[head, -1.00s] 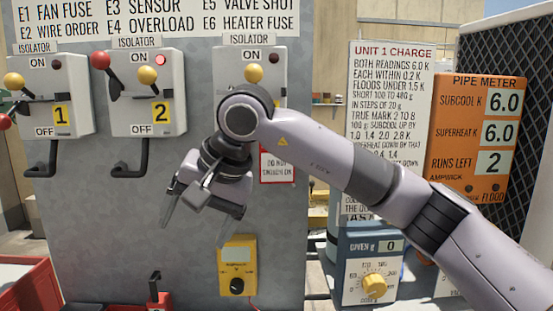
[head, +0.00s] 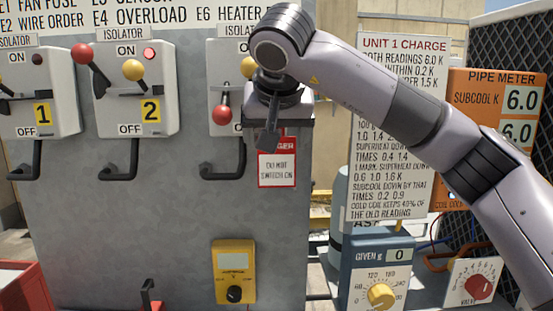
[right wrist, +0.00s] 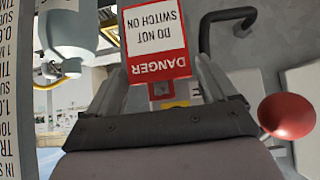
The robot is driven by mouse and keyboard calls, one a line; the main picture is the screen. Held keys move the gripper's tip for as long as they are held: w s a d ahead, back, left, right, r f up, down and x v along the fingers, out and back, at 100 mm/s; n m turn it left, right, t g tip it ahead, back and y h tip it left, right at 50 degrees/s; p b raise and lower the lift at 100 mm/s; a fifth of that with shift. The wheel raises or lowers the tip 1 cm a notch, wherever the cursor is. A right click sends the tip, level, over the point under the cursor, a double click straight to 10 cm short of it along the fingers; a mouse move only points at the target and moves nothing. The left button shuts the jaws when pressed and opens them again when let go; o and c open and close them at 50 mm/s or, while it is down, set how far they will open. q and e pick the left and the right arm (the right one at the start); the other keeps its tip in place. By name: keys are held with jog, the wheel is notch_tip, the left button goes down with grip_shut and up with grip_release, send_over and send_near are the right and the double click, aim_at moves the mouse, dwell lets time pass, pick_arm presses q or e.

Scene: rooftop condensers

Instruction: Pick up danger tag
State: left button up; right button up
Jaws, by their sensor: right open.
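The danger tag (head: 277,166) is a red and white card reading "DO NOT SWITCH ON". It hangs upright on the grey panel below the right-hand isolator. My right gripper (head: 268,138) is just above it in the head view, overlapping its top edge. In the right wrist view the tag (right wrist: 155,42) appears upside down, beyond and between the spread fingers of my right gripper (right wrist: 160,85). The jaws are open. I cannot tell whether they touch the tag. My left gripper is not in view.
Isolators 1 (head: 40,95) and 2 (head: 135,92) are to the left. The right-hand isolator's red knob (head: 222,113) and black handle (head: 225,170) are close to my right gripper. A yellow meter (head: 234,272) is below. A charge sign (head: 393,200) and blue dial unit (head: 375,260) stand right.

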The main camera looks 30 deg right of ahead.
jog(key=x, duration=0.3)
jog(key=shift+f, duration=0.2)
jog(key=c, duration=0.7)
pick_arm(q)
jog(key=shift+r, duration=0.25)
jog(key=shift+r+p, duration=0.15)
jog(key=shift+p, duration=0.15)
pick_arm(e)
jog(key=shift+r, duration=0.1)
